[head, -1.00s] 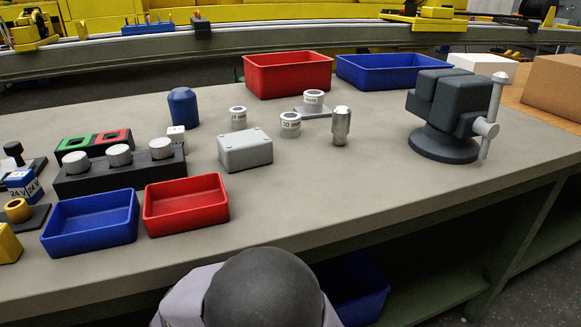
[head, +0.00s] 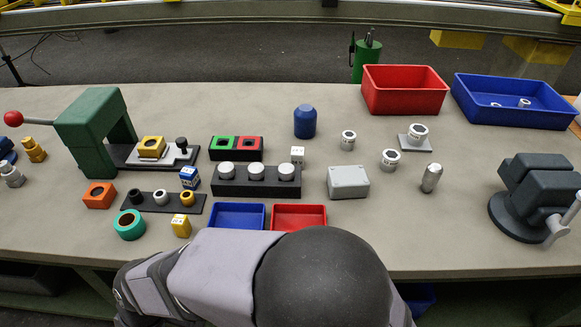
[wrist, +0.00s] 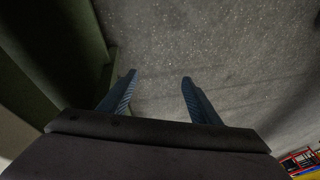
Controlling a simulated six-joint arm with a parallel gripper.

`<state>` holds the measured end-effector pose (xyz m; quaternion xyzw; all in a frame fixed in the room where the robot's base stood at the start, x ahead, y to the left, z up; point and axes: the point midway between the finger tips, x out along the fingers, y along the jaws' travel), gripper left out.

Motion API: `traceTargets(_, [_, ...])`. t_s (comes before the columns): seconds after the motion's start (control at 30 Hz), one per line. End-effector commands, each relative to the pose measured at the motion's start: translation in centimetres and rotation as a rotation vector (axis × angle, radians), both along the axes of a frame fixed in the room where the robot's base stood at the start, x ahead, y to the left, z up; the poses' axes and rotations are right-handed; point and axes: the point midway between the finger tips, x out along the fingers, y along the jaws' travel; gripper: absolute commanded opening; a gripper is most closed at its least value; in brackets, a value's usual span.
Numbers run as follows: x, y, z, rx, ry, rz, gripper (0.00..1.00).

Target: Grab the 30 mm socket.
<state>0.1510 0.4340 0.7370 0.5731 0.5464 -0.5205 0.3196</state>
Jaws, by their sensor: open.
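The 30 mm socket (head: 390,161) is a short silver cylinder with a white label band. It stands upright on the bench, between the grey box and the metal pin. A similar socket (head: 348,140) stands behind it to the left, and another (head: 418,132) sits on a small grey plate behind it to the right. My gripper (wrist: 158,82) is open and empty in the wrist view, pointing at the grey floor beside a green bench part. No socket shows there. In the head view my arm covers the front middle of the bench, and the fingers are hidden.
A grey box (head: 348,182) and a silver pin (head: 431,178) flank the socket in front. A dark vise (head: 538,190) stands at the right. Red (head: 404,91) and blue (head: 512,101) bins stand at the back right. A blue cylinder (head: 305,121) stands farther left.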

Motion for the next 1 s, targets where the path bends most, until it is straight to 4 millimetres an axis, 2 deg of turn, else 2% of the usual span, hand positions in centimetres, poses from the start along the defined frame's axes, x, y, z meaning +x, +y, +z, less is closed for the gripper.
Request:
traceTargets(0.03, [0.4, 1.5, 4.2, 0.077, -0.02, 0.009, 0.57])
traceTargets(0.17, [3.2, 4.8, 11.0, 0.275, -0.14, 0.04, 0.57])
traceTargets(0.27, [6.9, 6.3, 16.5, 0.392, -0.296, 0.055, 0.57])
traceTargets(0.3, [8.5, 6.5, 18.5, 0.424, -0.366, 0.056, 0.57])
traceTargets(0.4, [12.8, 6.2, 22.9, 0.461, -0.535, 0.041, 0.57])
traceTargets(0.53, [18.3, 4.4, 27.2, 0.437, -0.72, -0.021, 0.57])
traceTargets(0.63, [22.9, 1.7, 29.2, 0.376, -0.826, -0.127, 0.57])
traceTargets(0.73, [28.0, -2.3, 29.5, 0.289, -0.887, -0.315, 0.57])
traceTargets(0.87, [34.1, -8.9, 27.3, 0.187, -0.903, -0.656, 0.57])
traceTargets(0.97, [37.7, -14.7, 24.9, 0.129, -0.905, -0.953, 0.57])
traceTargets(1.0, [38.9, -17.4, 23.9, 0.107, -0.908, -1.08, 0.57])
